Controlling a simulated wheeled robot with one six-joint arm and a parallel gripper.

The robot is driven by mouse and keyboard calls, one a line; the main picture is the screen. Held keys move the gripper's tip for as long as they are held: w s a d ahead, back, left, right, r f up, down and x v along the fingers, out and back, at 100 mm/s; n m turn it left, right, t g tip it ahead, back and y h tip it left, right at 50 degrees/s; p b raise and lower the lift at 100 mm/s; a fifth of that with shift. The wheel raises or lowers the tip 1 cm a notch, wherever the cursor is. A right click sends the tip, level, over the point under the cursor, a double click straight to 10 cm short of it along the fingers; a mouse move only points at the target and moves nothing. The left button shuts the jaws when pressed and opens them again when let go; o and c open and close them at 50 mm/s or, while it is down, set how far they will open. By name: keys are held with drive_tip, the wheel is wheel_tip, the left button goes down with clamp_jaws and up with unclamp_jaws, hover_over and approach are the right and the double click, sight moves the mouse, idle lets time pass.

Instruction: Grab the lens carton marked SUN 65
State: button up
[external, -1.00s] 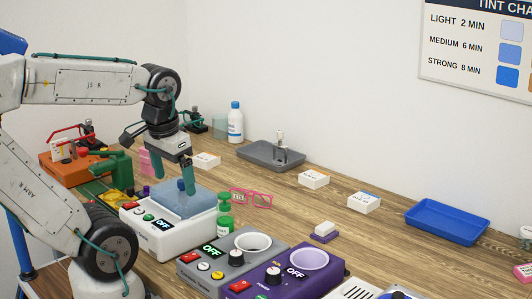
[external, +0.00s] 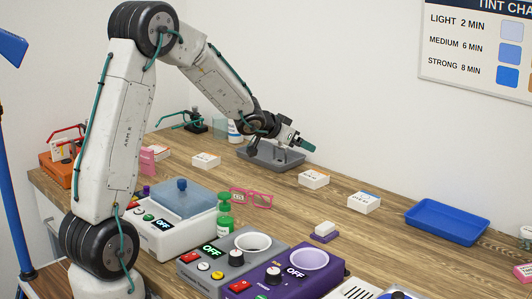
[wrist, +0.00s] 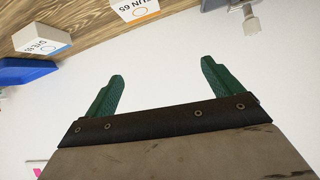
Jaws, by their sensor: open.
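The SUN 65 carton (wrist: 137,10) is white with an orange band. It is cut off by the top edge of the wrist view, its lettering partly out of frame. By its place between the grey tray and another carton, it appears to be the white carton (external: 314,180) standing on the table in the external view. My gripper (external: 297,143) is above the table near the grey tray, behind and above this carton and apart from it. In the wrist view my gripper (wrist: 162,70) has its green fingers spread, with only white wall between them.
A blue-banded carton (external: 364,203) and a blue tray (external: 447,222) stand to the right. The grey tray (external: 258,159) lies below my gripper. Another white carton (external: 206,160) is further left. Pink glasses (external: 262,202), a green bottle and several machines occupy the front.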

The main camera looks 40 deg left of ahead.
sight(313, 175)
drive_tip(key=shift+m+t+h, duration=0.3)
drive_tip(key=shift+m+h, duration=0.1)
drive_tip(key=shift+h, duration=0.5)
drive_tip(key=w+f, duration=0.1)
drive_tip(key=f, duration=0.1)
drive_tip(key=w+f, duration=0.1)
drive_tip(key=f, duration=0.1)
drive_tip(key=w+d+f, duration=0.1)
drive_tip(key=f, duration=0.1)
drive_tip(key=shift+w+f, duration=0.15)
drive_tip(key=shift+f, duration=0.8)
wheel_tip(313, 175, down, 3)
drive_tip(key=shift+r, duration=0.1)
drive_tip(key=shift+x, duration=1.15)
drive_tip(key=shift+w, duration=0.3)
drive_tip(key=shift+c, duration=0.3)
drive_tip(key=c, duration=1.1)
